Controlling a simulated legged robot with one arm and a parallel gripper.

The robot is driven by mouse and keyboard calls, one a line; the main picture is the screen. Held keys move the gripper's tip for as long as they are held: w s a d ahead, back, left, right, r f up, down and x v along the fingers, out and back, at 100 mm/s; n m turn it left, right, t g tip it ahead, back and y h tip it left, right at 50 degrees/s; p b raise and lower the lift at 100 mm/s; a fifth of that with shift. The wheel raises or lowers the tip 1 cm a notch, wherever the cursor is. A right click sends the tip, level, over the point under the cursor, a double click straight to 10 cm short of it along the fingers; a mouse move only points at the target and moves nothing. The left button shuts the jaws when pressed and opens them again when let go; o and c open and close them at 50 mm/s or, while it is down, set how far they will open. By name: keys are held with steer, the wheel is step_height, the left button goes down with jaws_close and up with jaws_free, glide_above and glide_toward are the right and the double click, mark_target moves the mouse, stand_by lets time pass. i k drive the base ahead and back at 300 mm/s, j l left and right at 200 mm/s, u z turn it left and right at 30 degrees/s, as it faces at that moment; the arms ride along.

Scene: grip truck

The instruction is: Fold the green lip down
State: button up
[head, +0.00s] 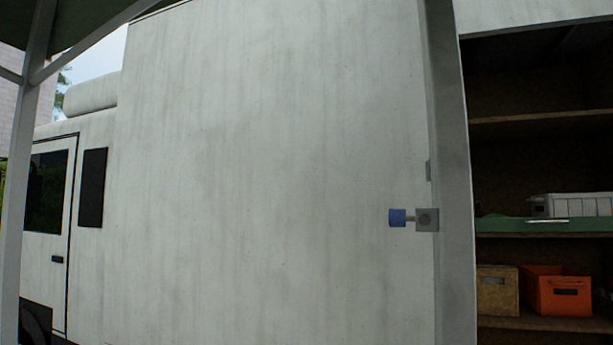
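A green lip (500,227) runs along the front edge of the middle shelf inside the truck's open compartment, at the right of the head view. Its right end runs out of the picture. A thin pale strip (547,222) shows on its front. Whether the lip stands up or hangs down is hard to tell at this size. My gripper is not in view.
The truck's white side wall (270,150) fills the middle. A white crate (580,205) stands behind the lip; an orange bin (556,292) and a brown box (497,290) are below.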

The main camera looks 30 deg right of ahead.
mark_target(594, 223)
steer(key=j+z, duration=0.15)
steer(key=z, duration=0.3)
steer(key=j+z, duration=0.15)
steer(key=z, duration=0.3)
steer(key=k+j+z, duration=0.1)
steer(key=z, duration=0.35)
steer(key=j+z, duration=0.1)
steer(key=z, duration=0.35)
steer(key=i+l+u, duration=0.25)
steer(key=i+l, duration=0.15)
steer(key=l, duration=0.2)
steer(key=i+l+u, duration=0.15)
steer(key=l, duration=0.2)
